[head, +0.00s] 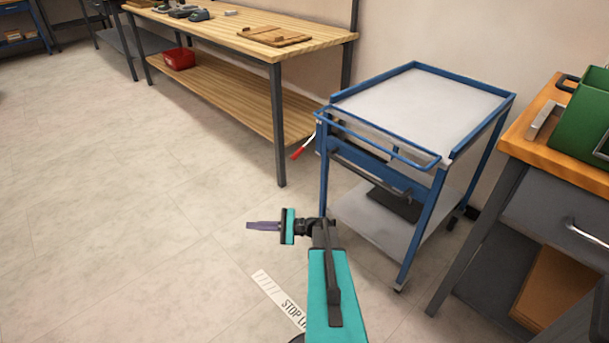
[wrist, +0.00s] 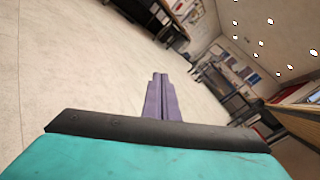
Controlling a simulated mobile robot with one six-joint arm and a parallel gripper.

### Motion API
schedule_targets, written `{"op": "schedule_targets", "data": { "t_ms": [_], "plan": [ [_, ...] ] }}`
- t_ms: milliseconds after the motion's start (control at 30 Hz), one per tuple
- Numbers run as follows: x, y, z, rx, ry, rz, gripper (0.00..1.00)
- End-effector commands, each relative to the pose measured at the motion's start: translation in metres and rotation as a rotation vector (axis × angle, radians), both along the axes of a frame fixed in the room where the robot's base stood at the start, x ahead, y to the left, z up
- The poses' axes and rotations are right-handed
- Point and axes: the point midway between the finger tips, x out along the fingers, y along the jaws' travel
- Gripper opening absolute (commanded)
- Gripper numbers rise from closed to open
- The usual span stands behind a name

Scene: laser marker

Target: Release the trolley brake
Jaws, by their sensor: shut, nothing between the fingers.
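The trolley is a blue-framed cart with a pale grey top (head: 425,103) and a lower shelf (head: 385,222), standing between two benches in the head view. A lever with a red grip (head: 297,153) sticks out at its left side, angled down and left; it looks like the brake lever. My gripper (head: 250,226) is in front of the trolley, below and left of the lever and apart from it. Its purple fingers point left, and in the wrist view the fingers (wrist: 158,97) are together with nothing between them. The trolley does not show clearly in the wrist view.
A wooden workbench (head: 310,40) with a lower shelf and a red bin (head: 179,58) stands at the back left. Another bench (head: 545,140) with a green box (head: 583,125) is close on the right. A floor marking (head: 278,298) lies near my arm. The floor at left is clear.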

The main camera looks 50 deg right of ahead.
Motion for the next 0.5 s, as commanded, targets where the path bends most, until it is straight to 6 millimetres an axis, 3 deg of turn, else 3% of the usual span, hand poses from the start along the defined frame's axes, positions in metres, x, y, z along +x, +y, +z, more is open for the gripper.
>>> {"op": "schedule_targets", "data": {
  "t_ms": [33,167,300,500],
  "plan": [
    [0.0,-0.03,-0.007,0.03,-0.032,-0.049,0.0],
    [-0.01,-0.097,0.007,0.115,-0.125,-0.161,0.0],
    [-0.032,-0.17,0.021,0.197,-0.235,-0.275,0.0],
    [-0.074,-0.253,0.041,0.285,-0.379,-0.397,0.0]
  ]
}}
